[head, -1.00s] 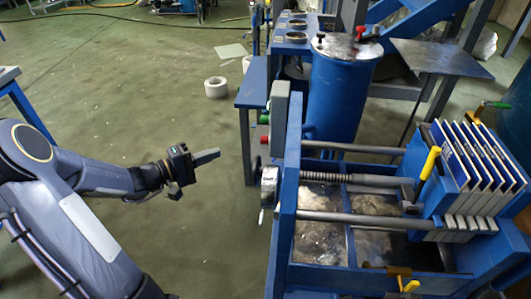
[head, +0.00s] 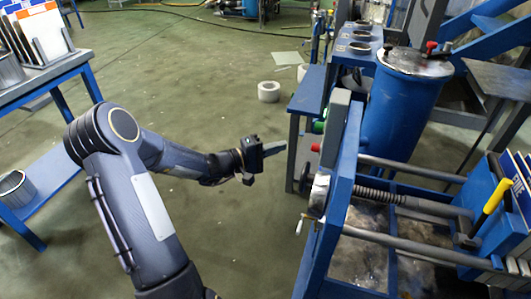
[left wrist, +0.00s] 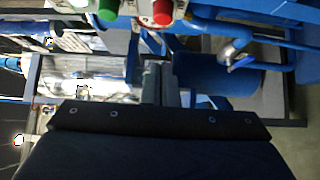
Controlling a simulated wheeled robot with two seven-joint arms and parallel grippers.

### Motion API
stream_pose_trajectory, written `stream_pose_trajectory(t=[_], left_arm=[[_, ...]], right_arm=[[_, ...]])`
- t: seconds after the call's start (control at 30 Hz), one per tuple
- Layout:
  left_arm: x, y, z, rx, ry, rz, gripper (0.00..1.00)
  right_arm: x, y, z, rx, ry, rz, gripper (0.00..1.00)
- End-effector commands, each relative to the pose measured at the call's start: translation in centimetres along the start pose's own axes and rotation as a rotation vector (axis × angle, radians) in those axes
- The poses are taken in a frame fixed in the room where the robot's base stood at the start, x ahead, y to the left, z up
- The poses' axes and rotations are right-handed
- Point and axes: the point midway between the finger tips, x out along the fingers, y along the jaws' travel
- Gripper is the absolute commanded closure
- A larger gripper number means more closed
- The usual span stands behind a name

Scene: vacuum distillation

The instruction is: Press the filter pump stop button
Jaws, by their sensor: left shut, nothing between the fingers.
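The red button (head: 316,147) sits on the side of a grey control box (head: 338,108) at the near end of the blue filter press frame. A green button (head: 318,127) sits just above it. In the left wrist view the red button (left wrist: 163,12) and green button (left wrist: 107,9) show at the top edge. My left gripper (head: 275,149) is shut and empty, its fingers pointing right toward the red button. In the picture a short gap separates the tip from the button. The finger ends also show in the left wrist view (left wrist: 160,82). My right gripper is out of view.
A blue bench (head: 306,90) and a blue tank (head: 402,110) stand behind the press. A table (head: 50,75) with a rack is at the left. Open green floor lies between.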

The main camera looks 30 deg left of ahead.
Motion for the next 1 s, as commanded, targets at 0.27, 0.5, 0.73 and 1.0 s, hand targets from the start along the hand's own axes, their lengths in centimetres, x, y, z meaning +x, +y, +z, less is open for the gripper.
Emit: stream_pose_trajectory(t=[0.27, 0.5, 0.73, 1.0], left_arm=[[4.7, -0.1, 1.6, -0.002, -0.004, 0.001, 1.0], [6.0, 0.0, 2.8, 0.0, -0.001, -0.001, 1.0], [6.0, 0.0, 2.9, 0.0, -0.001, -0.001, 1.0], [6.7, -0.4, 3.5, 0.003, -0.004, 0.0, 1.0]], right_arm=[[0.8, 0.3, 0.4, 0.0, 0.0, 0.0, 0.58], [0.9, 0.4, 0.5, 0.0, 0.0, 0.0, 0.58], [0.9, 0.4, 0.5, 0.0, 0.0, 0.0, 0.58], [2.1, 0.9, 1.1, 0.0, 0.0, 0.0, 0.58]])
